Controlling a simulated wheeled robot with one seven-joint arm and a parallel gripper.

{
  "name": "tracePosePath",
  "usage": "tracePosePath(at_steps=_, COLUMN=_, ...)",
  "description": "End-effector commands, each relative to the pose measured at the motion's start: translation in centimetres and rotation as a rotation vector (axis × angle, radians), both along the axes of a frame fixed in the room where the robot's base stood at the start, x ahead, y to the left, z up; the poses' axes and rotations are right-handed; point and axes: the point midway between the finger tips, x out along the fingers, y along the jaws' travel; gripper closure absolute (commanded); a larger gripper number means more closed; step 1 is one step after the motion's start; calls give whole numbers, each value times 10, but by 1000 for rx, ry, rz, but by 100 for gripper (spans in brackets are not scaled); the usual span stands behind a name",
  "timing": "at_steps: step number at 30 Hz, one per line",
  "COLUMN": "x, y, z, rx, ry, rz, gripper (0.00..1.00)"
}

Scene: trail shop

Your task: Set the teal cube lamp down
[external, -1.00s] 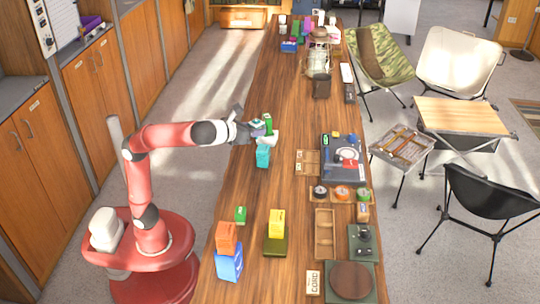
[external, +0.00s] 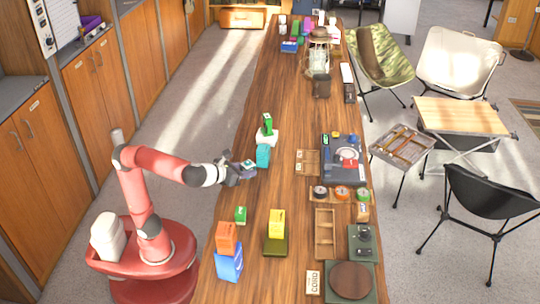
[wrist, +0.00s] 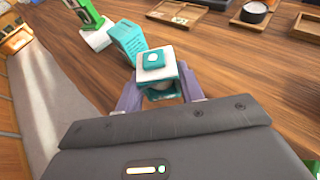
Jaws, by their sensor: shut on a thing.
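The teal cube lamp (wrist: 155,67), a small white and teal cube with a teal square button on top, is between the fingers of my gripper (wrist: 160,92) in the wrist view. My gripper (external: 241,170) is shut on it. In the external view the lamp (external: 248,165) shows small at the left edge of the wooden counter (external: 285,180). I cannot tell whether its underside touches the counter or is a little above it. The fingers hide its lower sides.
A teal block (external: 263,155) stands just beyond the lamp, with a green item (external: 267,124) on a white block (external: 268,138) behind it. Bare counter lies between.

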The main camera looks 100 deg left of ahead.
Motion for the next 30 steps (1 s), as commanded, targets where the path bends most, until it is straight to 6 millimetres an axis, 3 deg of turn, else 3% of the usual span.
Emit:
tracePosePath(at_steps=10, x=0, y=0, z=-43, rx=0, ry=0, rz=0, gripper=86)
tracePosePath(at_steps=21, x=0, y=0, z=-46, rx=0, ry=0, rz=0, gripper=86)
tracePosePath(at_steps=22, x=0, y=0, z=-46, rx=0, ry=0, rz=0, gripper=61)
tracePosePath(at_steps=27, x=0, y=0, z=-46, rx=0, ry=0, rz=0, gripper=40)
tracePosePath(at_steps=30, x=0, y=0, z=-46, rx=0, ry=0, rz=0, gripper=40)
